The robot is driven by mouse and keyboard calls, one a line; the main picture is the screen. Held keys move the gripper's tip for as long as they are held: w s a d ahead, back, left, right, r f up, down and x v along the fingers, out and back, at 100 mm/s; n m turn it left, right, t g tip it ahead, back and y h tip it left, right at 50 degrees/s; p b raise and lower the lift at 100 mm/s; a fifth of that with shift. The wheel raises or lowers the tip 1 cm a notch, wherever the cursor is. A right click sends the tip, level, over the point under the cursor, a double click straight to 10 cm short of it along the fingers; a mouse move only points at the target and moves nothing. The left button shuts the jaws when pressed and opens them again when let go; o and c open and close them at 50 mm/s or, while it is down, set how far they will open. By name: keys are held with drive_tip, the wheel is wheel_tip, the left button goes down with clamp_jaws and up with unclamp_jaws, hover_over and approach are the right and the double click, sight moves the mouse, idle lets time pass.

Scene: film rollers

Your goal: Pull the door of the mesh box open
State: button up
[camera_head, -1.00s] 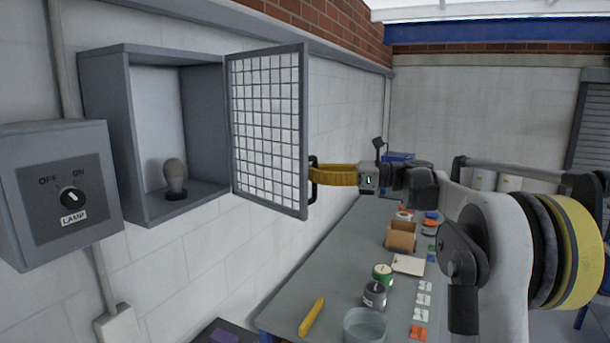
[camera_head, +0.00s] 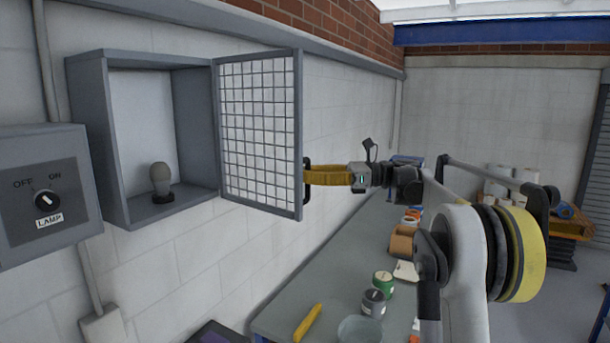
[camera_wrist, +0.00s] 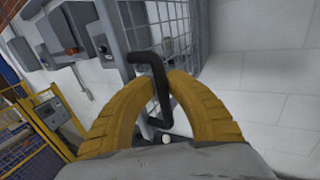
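The mesh box (camera_head: 88,140) is a grey wall box with its door (camera_head: 259,132) swung wide open on the right side. A bulb (camera_head: 161,180) stands inside on the box floor. The door's black handle (camera_head: 306,181) is on its free edge. My gripper (camera_head: 312,174) reaches the handle from the right with its yellow fingers. In the wrist view, the yellow fingertips of my gripper (camera_wrist: 164,85) close around the upright bar of the black handle (camera_wrist: 157,82), one on each side. The far side of the door is hidden in the head view.
A lamp switch box (camera_head: 45,190) is on the wall left of the mesh box. Below the door a grey table (camera_head: 280,310) holds cans (camera_head: 383,281), a yellow tool (camera_head: 308,323), a bowl (camera_head: 360,330) and small boxes. The wall is clear right of the door.

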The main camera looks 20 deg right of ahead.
drive_tip(key=shift+o, duration=1.4)
drive_tip(key=shift+s+d, duration=0.1)
drive_tip(key=shift+d, duration=0.2)
drive_tip(key=shift+a, duration=0.1)
drive_tip(key=v, duration=1.2)
drive_tip(key=shift+s, duration=0.1)
